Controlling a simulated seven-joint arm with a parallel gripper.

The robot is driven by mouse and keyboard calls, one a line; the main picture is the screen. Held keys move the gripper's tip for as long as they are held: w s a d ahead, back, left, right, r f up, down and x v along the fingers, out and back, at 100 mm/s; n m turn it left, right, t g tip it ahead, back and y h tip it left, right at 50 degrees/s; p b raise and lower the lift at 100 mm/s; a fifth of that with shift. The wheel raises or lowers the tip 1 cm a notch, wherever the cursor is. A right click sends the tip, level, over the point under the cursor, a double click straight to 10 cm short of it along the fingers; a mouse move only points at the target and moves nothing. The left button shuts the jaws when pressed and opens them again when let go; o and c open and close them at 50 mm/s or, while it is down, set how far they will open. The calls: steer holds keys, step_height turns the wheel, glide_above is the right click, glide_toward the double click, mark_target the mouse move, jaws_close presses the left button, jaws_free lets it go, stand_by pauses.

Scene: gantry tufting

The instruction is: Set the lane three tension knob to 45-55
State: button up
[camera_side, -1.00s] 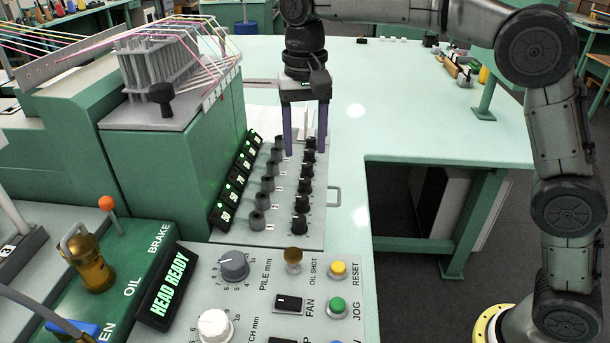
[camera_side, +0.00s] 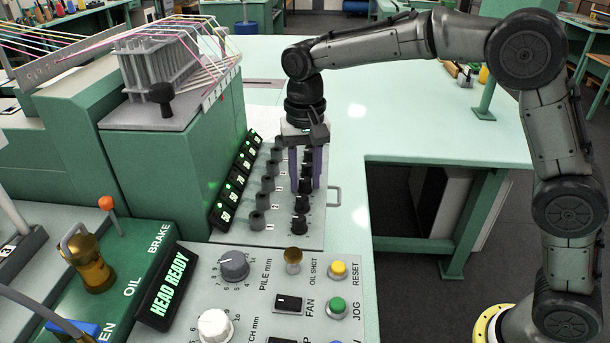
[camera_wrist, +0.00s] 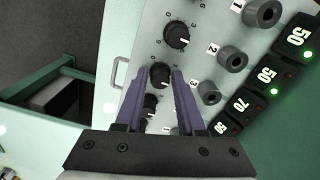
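The lane three tension knob (camera_wrist: 160,73) is black and round with a white pointer mark, in line with the label 3 in the wrist view. My gripper (camera_wrist: 159,76) has its two purple fingers on either side of this knob, pointing down at the panel. They look open, with a gap showing between each finger and the knob. In the side view my gripper (camera_side: 306,187) is low over the knob row and partly hides it. The lane three display (camera_wrist: 243,105) reads 70, with a dim red light beside it.
The lane two knob (camera_wrist: 176,35) and another black knob (camera_wrist: 150,101) stand close on either side. Grey cylinders (camera_wrist: 232,58) form a parallel row. Neighbouring displays (camera_wrist: 270,77) read 50 with green lights. A panel handle (camera_side: 334,196) is right of the knobs.

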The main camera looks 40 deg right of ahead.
jaws_close()
steer(key=shift+n, duration=0.3)
steer(key=n, duration=1.2)
steer(key=shift+r+n, duration=0.1)
steer(key=shift+n, duration=0.2)
stand_by(0.5)
steer(key=shift+o, duration=2)
jaws_free()
